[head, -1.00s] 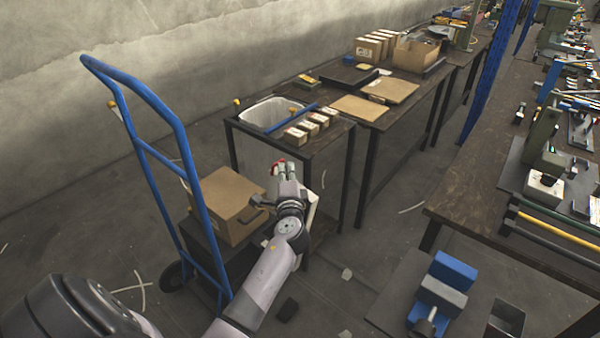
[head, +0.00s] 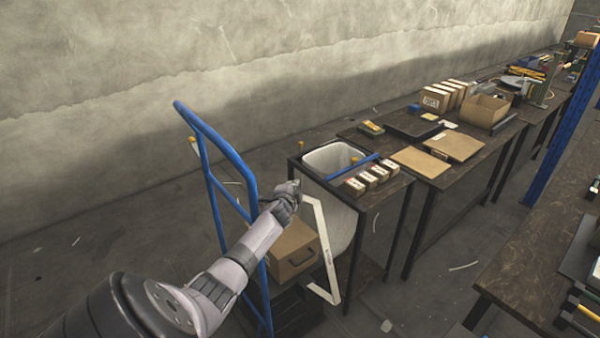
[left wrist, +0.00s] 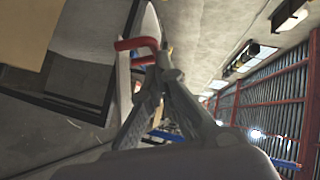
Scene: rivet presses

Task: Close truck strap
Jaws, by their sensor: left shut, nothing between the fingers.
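The blue hand truck (head: 215,180) stands upright at centre left, with a brown cardboard box (head: 292,262) low on it. A white bent bar (head: 325,245), perhaps the truck strap, stands out to the right of the box. My left gripper (head: 296,187) is shut and empty near the bar's upper end; the hand covers the contact there. In the left wrist view my left gripper (left wrist: 165,68) has its fingertips together, close beside a red handle (left wrist: 138,46) on a pale bar (left wrist: 124,82). I cannot tell if they touch. My right gripper is out of view.
A dark table (head: 385,192) with small boxes and a white-lined bin (head: 335,160) stands right behind the bar. More benches run along the wall to the right. A dark workbench (head: 520,255) is at the right. The floor between is mostly clear.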

